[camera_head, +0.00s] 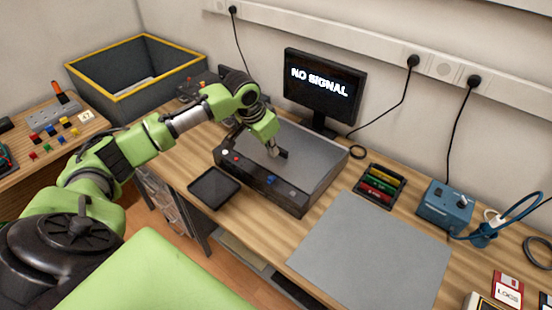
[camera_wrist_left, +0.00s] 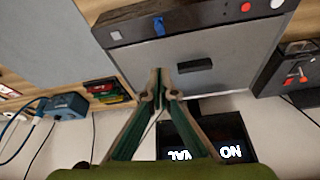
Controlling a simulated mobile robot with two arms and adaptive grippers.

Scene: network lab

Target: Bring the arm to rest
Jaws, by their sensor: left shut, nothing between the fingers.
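My left arm (camera_head: 170,125), green and grey, reaches in from the left over the desk. My left gripper (camera_head: 273,152) points down above the top of a grey and black box-shaped device (camera_head: 310,160). Its fingers are together and empty. In the left wrist view the closed fingertips (camera_wrist_left: 160,88) show over the grey top of the device (camera_wrist_left: 225,50), beside a small dark bar (camera_wrist_left: 195,66). I cannot tell whether the tips touch the top. My right gripper is not in view.
A monitor (camera_head: 324,85) reading "NO SIGNAL" stands behind the device. A black tray (camera_head: 214,187) lies in front. A grey mat (camera_head: 370,250), a rack of coloured pieces (camera_head: 380,185) and a blue box (camera_head: 445,205) are to the right. A yellow-rimmed bin (camera_head: 135,75) stands back left.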

